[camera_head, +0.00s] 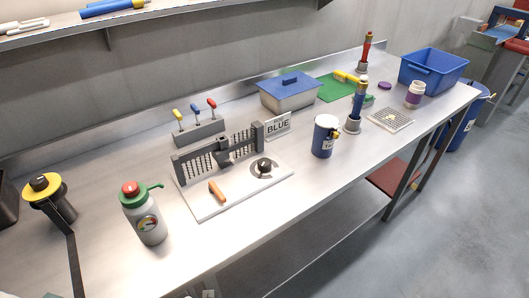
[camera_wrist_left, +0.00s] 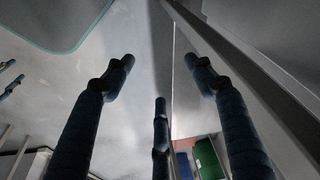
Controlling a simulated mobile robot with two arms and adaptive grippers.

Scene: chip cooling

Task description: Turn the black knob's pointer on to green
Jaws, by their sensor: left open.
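The black knob (camera_head: 264,165) stands on a grey round dial at the right part of a white board (camera_head: 212,209) on the steel bench. The knob is small in the head view, and I cannot tell where its pointer is or make out a green mark. My left gripper (camera_wrist_left: 160,80) shows only in the left wrist view. Its dark blue fingers are spread open with nothing between them. It is away from the knob, which does not show in that view. My right gripper is in neither view.
The board also bears a dark grey slotted rack (camera_head: 190,164) and an orange handle (camera_head: 217,192). A grey bottle (camera_head: 149,225) with a red cap stands left of it, a blue canister (camera_head: 324,140) right. A lidded steel box (camera_head: 288,97) stands behind. The bench front is mostly clear.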

